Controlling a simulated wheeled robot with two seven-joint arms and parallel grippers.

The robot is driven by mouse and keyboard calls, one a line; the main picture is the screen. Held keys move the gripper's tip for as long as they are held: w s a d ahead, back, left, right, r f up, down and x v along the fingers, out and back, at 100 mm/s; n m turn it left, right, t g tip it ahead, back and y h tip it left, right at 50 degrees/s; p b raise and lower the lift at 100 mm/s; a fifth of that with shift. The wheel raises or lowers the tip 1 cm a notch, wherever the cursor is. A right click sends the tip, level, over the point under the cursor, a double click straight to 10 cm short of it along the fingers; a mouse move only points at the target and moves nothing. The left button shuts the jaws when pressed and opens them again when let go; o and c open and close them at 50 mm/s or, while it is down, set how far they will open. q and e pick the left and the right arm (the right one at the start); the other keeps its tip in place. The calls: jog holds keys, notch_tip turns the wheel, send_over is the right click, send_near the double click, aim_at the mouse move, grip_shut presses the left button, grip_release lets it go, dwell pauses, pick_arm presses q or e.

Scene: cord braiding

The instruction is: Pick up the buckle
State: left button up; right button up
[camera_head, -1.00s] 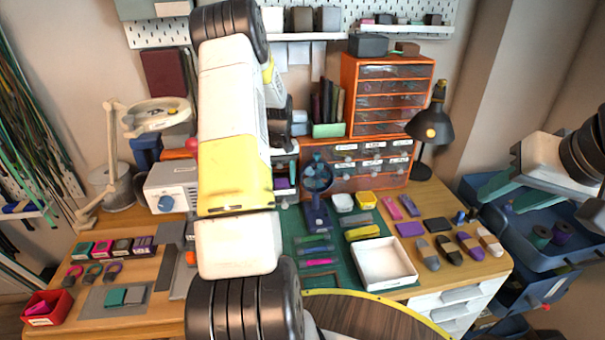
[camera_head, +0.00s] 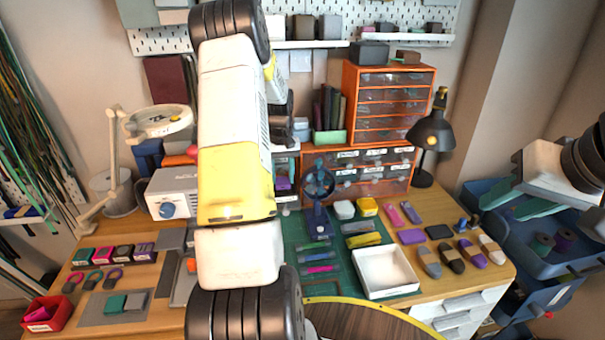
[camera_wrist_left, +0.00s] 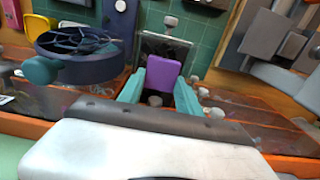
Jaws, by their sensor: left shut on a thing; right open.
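The buckle looks to be the purple piece (camera_wrist_left: 163,74) in the left wrist view. My left gripper (camera_wrist_left: 160,92) has its two teal fingers on either side of this piece and is shut on it. Its lower part is hidden between the fingers. A dark clear-fronted part lies just behind it, and I cannot tell whether they touch. In the head view my left arm hides most of this gripper. My right gripper (camera_head: 518,200) is open and empty at the right, above the blue bins.
A blue fan-like tool (camera_head: 318,190) stands close beside the left gripper. An orange drawer unit (camera_head: 345,105) is at the back. A white tray (camera_head: 411,291) and several coloured pieces lie on the right. A black lamp (camera_head: 432,133) and white magnifier lamp (camera_head: 158,121) stand up.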

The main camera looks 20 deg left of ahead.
pick_arm(q)
jog(key=s+r, duration=0.1)
jog(key=s, duration=1.5)
jog(key=shift+d+r, duration=0.3)
